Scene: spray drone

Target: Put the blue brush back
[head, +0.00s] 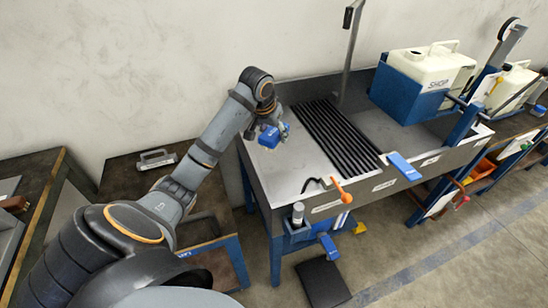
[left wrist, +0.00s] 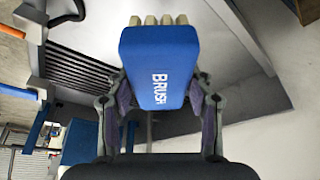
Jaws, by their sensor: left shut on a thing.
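The blue brush (left wrist: 158,68) is a blue block with BRUSH in white letters and pale bristle tufts at its far end. My left gripper (left wrist: 160,98) is shut on it, with one finger on each side. In the head view the brush (head: 269,137) is over the left end of the grey metal worktop (head: 290,172), under my left gripper (head: 275,128). I cannot tell whether it touches the worktop. My right gripper is not in view.
A black ribbed rack (head: 335,130) lies right of the brush. An orange-handled tool (head: 341,190) and a blue block (head: 404,166) are at the front edge. Bare worktop lies between brush and rack.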

